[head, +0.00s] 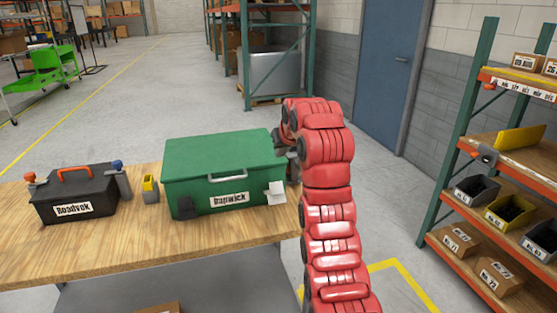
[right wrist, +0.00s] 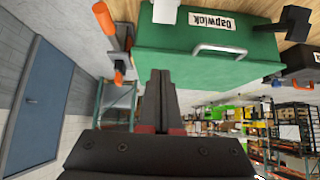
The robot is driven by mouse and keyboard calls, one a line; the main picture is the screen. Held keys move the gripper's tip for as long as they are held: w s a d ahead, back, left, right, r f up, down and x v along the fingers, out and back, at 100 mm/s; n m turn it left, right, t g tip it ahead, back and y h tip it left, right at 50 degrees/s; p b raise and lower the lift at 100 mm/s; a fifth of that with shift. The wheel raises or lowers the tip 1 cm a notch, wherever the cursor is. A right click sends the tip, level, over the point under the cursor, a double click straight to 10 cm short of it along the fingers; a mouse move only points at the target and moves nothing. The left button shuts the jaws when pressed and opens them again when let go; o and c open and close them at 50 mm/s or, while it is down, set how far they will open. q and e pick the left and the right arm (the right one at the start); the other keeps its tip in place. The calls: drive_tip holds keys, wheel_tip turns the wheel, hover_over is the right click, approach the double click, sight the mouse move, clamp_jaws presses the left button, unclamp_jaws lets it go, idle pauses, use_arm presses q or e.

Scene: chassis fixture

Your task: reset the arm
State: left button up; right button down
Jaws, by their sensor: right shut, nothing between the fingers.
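My right arm (head: 328,200) is red and reaches up from the bottom of the head view, bending left at its top. My right gripper (head: 279,140) is mostly hidden behind the arm, by the right end of the green box. In the right wrist view its dark fingers (right wrist: 161,98) are shut together with nothing between them. The green "Dapwick" box (head: 222,160) is closed on the wooden table; it also shows upside down in the right wrist view (right wrist: 215,60), beyond the fingertips. Contact between fingers and box cannot be told. My left gripper is not in view.
The wooden table (head: 120,255) also bears a black "Roadvok" toolbox (head: 75,195) and a small yellow-grey item (head: 150,188). An orange-handled clamp (right wrist: 110,35) is near the green box. A shelf rack (head: 500,180) stands right. The floor between is clear.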

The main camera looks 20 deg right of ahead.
drive_tip(key=shift+s+r, duration=0.25)
drive_tip(key=shift+w, duration=0.1)
